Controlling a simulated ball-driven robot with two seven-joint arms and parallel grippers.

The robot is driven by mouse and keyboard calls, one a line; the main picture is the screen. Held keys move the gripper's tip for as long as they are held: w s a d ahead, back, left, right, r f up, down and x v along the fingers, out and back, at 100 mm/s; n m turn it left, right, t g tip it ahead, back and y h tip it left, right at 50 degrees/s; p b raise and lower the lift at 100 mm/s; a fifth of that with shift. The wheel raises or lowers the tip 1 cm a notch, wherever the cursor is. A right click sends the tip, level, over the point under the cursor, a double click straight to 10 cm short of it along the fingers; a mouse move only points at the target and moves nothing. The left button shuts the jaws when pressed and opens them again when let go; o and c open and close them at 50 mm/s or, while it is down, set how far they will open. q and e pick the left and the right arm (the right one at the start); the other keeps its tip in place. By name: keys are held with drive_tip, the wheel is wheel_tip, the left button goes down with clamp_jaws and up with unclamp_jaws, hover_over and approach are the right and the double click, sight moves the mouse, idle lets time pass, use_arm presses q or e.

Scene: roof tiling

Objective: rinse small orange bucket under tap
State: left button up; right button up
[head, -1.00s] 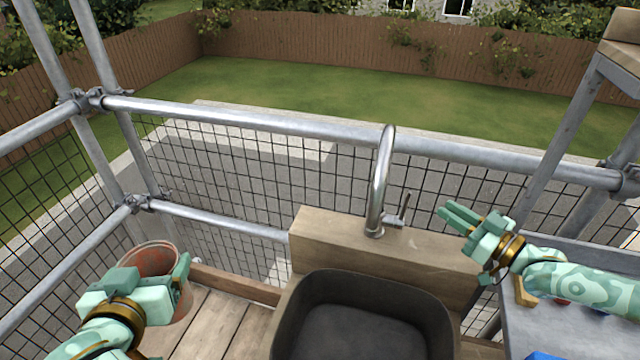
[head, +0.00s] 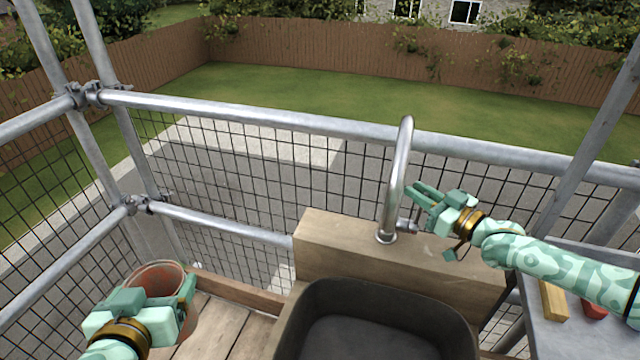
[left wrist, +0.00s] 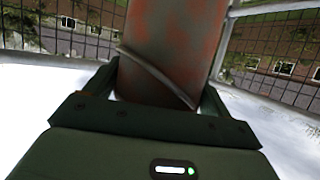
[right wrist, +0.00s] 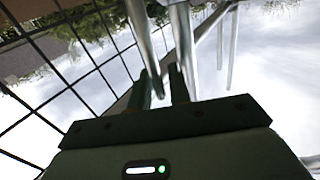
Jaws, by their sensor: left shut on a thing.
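The small orange bucket (head: 157,276) is rusty and weathered, in the lower left of the head view, left of the sink. My left gripper (head: 158,292) is shut on it; its wall fills the middle of the left wrist view (left wrist: 175,45). The silver tap (head: 398,165) rises from a wooden block behind the dark sink (head: 380,300). My right gripper (head: 415,196) is at the tap's right side, fingers slightly apart. In the right wrist view a thin metal rod (right wrist: 143,40), apparently the tap's lever, reaches toward the gap. I cannot tell whether the fingers touch it.
Scaffold rails (head: 270,120) with wire mesh stand behind the sink. Wooden boards (head: 225,325) lie between bucket and sink. A grey shelf (head: 570,330) at the right holds a wooden block (head: 553,300) and a red thing (head: 592,308).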

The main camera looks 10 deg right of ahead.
use_arm(q)
drive_tip(key=shift+f, duration=0.1)
use_arm(e)
drive_tip(key=shift+w+a, duration=0.1)
drive_tip(key=shift+w, duration=0.15)
drive_tip(key=shift+r, duration=0.1)
clamp_jaws()
use_arm(q)
drive_tip(key=shift+r+p, duration=0.35)
drive_tip(key=shift+r, duration=0.15)
use_arm(e)
drive_tip(key=shift+s+a+n+y, duration=0.25)
drive_tip(key=shift+s+n+y, duration=0.05)
drive_tip(key=shift+s+n, duration=0.2)
drive_tip(key=shift+s+t, duration=0.1)
drive_tip(key=shift+t, duration=0.2)
unclamp_jaws()
